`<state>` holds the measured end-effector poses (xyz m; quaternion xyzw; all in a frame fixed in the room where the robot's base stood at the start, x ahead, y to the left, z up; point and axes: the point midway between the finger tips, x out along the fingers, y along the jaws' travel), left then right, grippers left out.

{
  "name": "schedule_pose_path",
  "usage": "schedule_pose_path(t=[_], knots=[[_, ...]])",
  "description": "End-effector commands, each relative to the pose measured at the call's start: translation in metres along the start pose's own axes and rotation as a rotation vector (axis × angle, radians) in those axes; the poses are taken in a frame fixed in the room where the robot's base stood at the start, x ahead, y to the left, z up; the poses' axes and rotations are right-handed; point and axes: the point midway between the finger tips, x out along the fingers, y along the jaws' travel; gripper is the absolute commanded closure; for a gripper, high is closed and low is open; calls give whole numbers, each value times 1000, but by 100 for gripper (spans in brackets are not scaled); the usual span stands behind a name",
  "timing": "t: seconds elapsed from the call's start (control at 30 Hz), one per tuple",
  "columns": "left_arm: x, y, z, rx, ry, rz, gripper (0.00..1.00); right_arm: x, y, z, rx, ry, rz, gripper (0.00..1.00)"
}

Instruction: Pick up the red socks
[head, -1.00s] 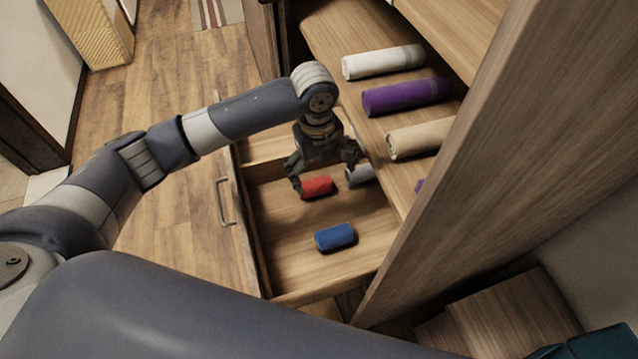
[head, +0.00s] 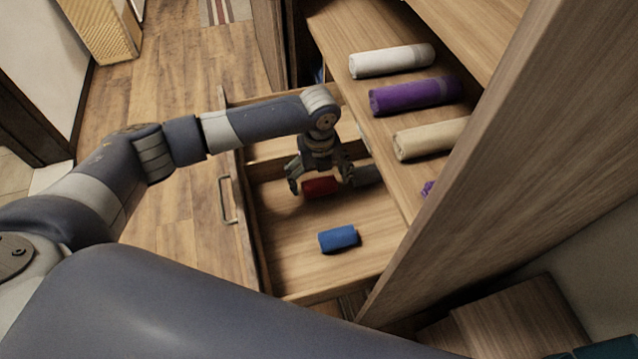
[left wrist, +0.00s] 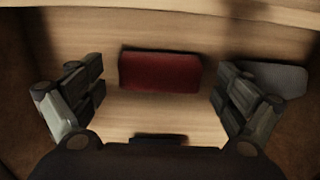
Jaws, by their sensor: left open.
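The red socks (head: 320,186) are a small rolled bundle lying in the open drawer (head: 290,237). In the left wrist view the red socks (left wrist: 160,72) lie between and slightly beyond the two fingertips, with a gap on each side. My left gripper (head: 320,180) is open and points down into the drawer over the red socks; it also shows in the left wrist view (left wrist: 160,88). It holds nothing. Part of the red bundle is hidden by the fingers in the head view. My right gripper is not in view.
A grey rolled bundle (head: 367,175) lies close right of the red socks, next to a finger. A blue bundle (head: 338,238) lies nearer in the drawer. White (head: 391,61), purple (head: 415,95) and beige (head: 430,138) rolls lie on the shelf above right.

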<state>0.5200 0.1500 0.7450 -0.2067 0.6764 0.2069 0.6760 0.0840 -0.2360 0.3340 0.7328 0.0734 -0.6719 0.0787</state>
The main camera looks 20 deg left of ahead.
Motion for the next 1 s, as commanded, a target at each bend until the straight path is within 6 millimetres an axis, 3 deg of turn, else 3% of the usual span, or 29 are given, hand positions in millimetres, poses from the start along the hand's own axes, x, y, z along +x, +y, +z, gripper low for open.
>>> schedule_pose_path(t=[0.1,0.33,0.53,0.87,1.0], knots=[[10,0,0,0,0,0,6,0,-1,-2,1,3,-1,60],[12,0,0,0,-1,0,6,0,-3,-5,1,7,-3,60],[12,0,0,0,-1,0,47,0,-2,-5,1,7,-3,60],[11,0,0,0,-1,1,47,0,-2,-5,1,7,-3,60],[-1,0,1,0,-2,-1,47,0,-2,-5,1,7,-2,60]])
